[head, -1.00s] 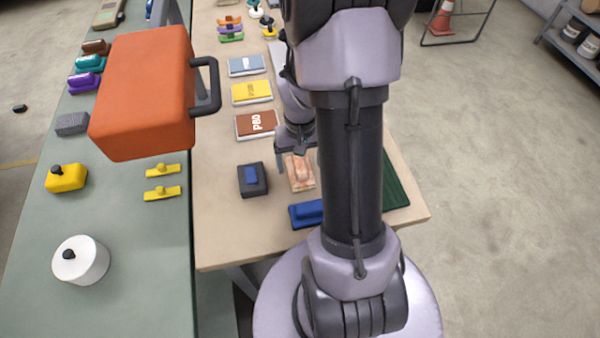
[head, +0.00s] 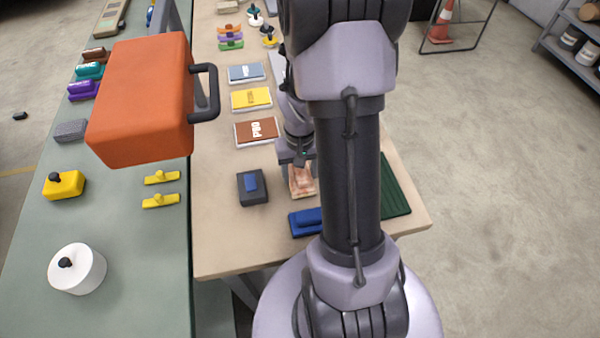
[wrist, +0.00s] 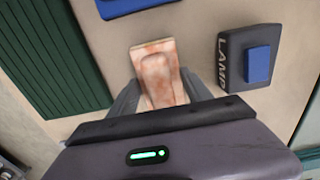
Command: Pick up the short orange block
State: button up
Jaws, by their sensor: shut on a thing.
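The short orange block (head: 302,185) is a mottled pale orange piece with a flat base and a raised grip on top. It sits on the tan table, partly hidden by my gripper in the head view. My gripper (head: 299,164) is low over it, with its fingers on either side of the raised grip, shut on it. In the wrist view the block (wrist: 157,62) lies between the two grey fingers of my gripper (wrist: 157,98), with its far end showing beyond them. I see no clear gap under the block.
A dark block with a blue top (head: 252,187) lies left of the orange block. A blue block (head: 306,221) lies just in front, and a dark green ribbed mat (head: 395,187) to the right.

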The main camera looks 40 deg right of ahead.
jog(key=r, duration=0.1)
jog(key=r+p, duration=0.1)
jog(key=r, duration=0.1)
jog(key=shift+s+d+r+p, duration=0.2)
jog(key=shift+s+d+p, duration=0.05)
jog(key=shift+d+p, duration=0.15)
jog(key=s+d+p, duration=0.1)
jog(key=s+d, duration=0.1)
jog(key=d, duration=0.2)
jog(key=s+d+p, duration=0.1)
jog(key=s+d, duration=0.2)
jog(key=d, duration=0.1)
jog(key=s+d+r+p, duration=0.1)
jog(key=s+d, duration=0.2)
jog(key=d, duration=0.2)
